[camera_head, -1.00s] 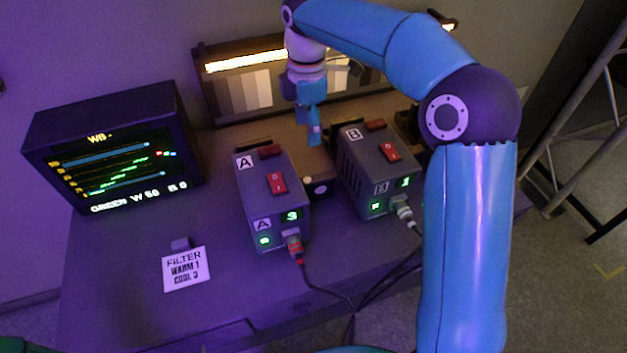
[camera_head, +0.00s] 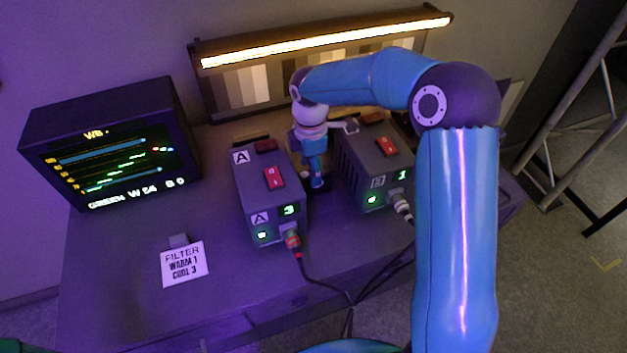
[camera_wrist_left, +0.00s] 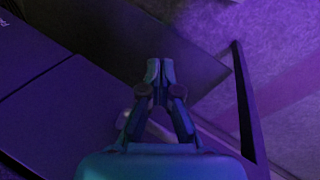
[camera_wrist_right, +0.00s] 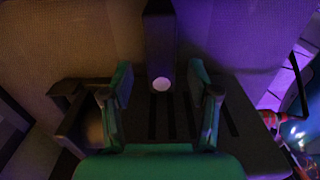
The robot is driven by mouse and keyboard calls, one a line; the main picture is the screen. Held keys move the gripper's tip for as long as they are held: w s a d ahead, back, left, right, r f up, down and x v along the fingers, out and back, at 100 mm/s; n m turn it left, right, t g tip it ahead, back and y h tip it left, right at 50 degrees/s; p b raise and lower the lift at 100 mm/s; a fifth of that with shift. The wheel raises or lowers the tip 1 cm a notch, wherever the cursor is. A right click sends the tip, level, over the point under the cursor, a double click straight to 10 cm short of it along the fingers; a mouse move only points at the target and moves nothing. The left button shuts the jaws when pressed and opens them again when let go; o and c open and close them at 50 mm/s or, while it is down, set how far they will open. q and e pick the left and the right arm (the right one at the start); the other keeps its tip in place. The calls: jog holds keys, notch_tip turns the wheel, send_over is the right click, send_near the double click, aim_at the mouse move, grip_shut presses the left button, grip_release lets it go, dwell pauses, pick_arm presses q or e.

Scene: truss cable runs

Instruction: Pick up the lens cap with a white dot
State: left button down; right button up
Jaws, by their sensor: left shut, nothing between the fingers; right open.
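A small white dot (camera_wrist_right: 161,84) shows in the right wrist view at the near end of a narrow dark shape, between my open right fingers. I cannot make out the cap's outline there. In the head view a pale spot (camera_head: 305,174) lies just left of my right gripper (camera_head: 316,184), in the gap between boxes A and B. The right gripper (camera_wrist_right: 161,80) points down and appears empty; its tips hide part of the gap. My left gripper (camera_wrist_left: 160,70) is shut and empty in the left wrist view, away from the boxes.
Box A (camera_head: 263,214) and box B (camera_head: 358,165) stand close on either side, with red switches and front cables. A monitor (camera_head: 112,145) and a filter card (camera_head: 184,263) are on the left. A lit chart (camera_head: 240,88) stands behind.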

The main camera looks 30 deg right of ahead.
jog(key=shift+f, duration=0.65)
grip_shut()
jog(key=shift+r, duration=0.15)
notch_tip(320, 180, up, 20)
jog(key=shift+p, duration=0.45)
